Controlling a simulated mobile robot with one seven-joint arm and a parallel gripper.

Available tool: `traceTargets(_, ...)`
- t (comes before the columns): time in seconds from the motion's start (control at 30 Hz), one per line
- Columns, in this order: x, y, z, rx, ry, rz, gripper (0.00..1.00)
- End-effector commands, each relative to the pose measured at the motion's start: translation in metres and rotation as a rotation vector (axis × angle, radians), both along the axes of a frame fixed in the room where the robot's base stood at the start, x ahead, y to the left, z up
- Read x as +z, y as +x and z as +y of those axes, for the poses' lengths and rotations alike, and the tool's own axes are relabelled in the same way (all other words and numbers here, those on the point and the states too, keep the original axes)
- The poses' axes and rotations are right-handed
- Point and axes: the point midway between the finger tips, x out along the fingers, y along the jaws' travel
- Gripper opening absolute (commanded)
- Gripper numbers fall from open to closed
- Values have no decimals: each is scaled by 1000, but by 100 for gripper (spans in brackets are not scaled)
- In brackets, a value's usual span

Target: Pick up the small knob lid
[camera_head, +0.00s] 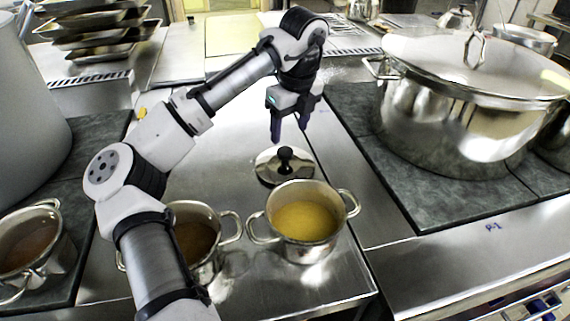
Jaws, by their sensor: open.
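The small knob lid (269,170) lies on the steel counter in the middle of the view. It is a shiny round lid with a black knob (285,157) on top. My gripper (289,137) points down above the lid, a little behind the knob in the picture. Its two dark fingers are apart, with nothing between them. The gripper appears clear of the knob, but the exact height gap is hard to tell.
A small pot of yellow soup (305,222) stands just in front of the lid. Another pot (195,242) is partly hidden by my arm. A large lidded stockpot (450,115) stands at right, and stacked trays (95,50) are at back left. Counter behind the lid is clear.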

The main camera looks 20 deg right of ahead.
Motion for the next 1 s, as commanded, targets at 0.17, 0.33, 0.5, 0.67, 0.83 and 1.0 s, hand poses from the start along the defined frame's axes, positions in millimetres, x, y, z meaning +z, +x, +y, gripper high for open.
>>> traceTargets(0.17,-26,4,2,0,-1,0,61)
traceTargets(0.33,-36,6,3,1,-1,0,61)
traceTargets(0.5,-58,11,6,1,1,-1,61)
traceTargets(0.67,-79,14,6,1,-1,-1,61)
traceTargets(0.83,-85,14,7,0,-1,-1,61)
traceTargets(1.0,-85,14,7,1,-1,-1,55)
